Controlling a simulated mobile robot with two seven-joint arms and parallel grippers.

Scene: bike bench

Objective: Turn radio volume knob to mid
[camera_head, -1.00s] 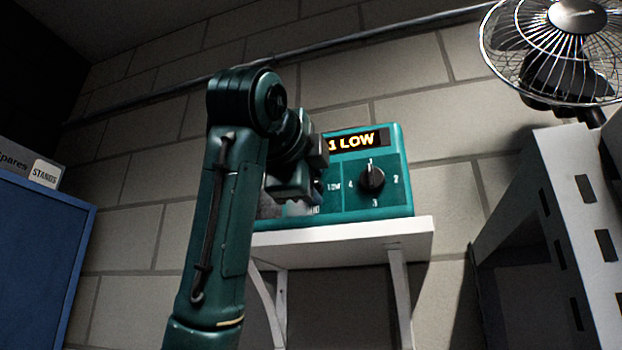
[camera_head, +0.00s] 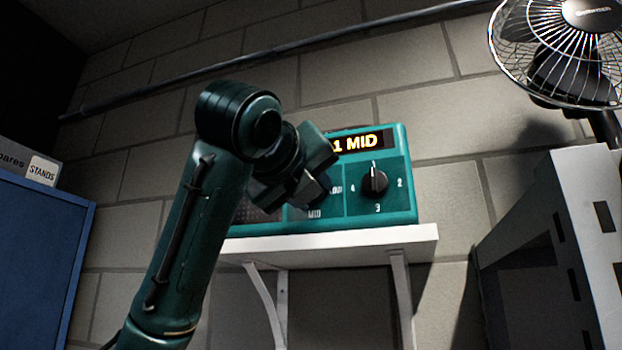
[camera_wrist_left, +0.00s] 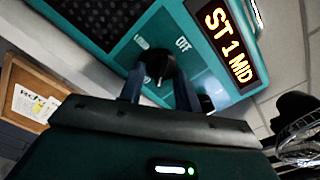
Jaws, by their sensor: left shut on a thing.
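The teal radio (camera_head: 404,205) stands on a white wall shelf. Its lit display (camera_head: 357,142) shows "1 MID" in the head view, and in the wrist view the display (camera_wrist_left: 230,45) reads "ST 1 MID". My left gripper (camera_head: 312,190) is at the front of the radio and hides the volume knob in the head view. In the left wrist view the black volume knob (camera_wrist_left: 157,62) sits between my left gripper's two fingers (camera_wrist_left: 158,88), which are shut on it. An "OFF" label shows beside it. The station knob (camera_head: 375,182) points up to 1. My right gripper is not in view.
The white shelf (camera_head: 400,235) has brackets below it. A wire fan (camera_head: 560,50) and a grey perforated frame (camera_head: 580,230) are at the right. A cork board (camera_wrist_left: 40,95) shows in the wrist view.

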